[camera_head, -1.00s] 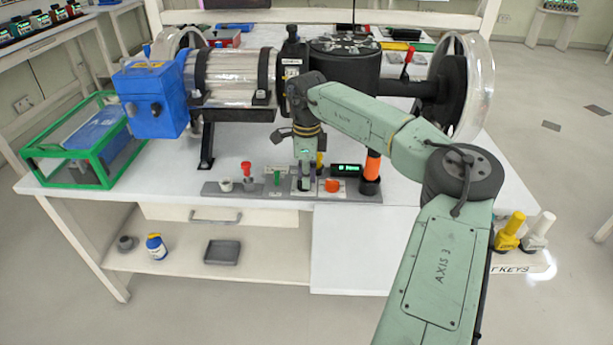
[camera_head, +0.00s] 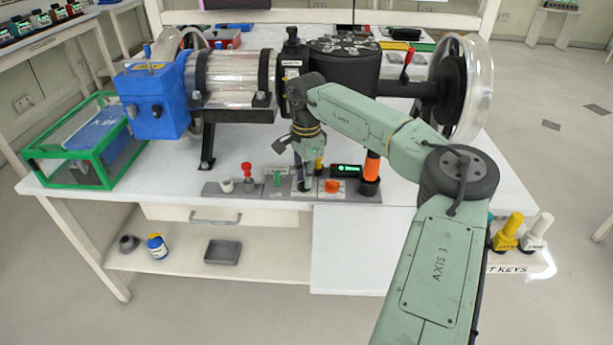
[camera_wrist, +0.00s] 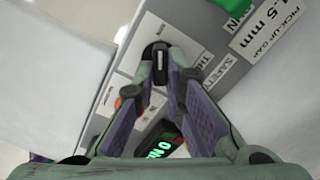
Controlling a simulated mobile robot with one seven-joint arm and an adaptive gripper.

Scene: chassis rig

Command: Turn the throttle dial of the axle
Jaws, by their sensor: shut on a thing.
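The throttle dial (camera_wrist: 159,50) is a small black knob on the grey control panel (camera_wrist: 120,80), with a partly hidden label beside it that begins "TH". In the wrist view my gripper (camera_wrist: 161,72) has both fingertips closed on the dial's sides. In the head view my gripper (camera_head: 306,186) points down at the middle of the panel on the bench's front edge, and its fingers mostly hide the dial. The axle rig (camera_head: 235,75) stands behind, with a clear drum, a black cylinder and wheels at both ends.
An orange knob (camera_head: 332,186), a lit green display (camera_head: 347,170), a red-topped control (camera_head: 246,170) and an orange-black post (camera_head: 371,175) stand close around my gripper. A green-framed box (camera_head: 85,140) sits at the left. The bench front right is clear.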

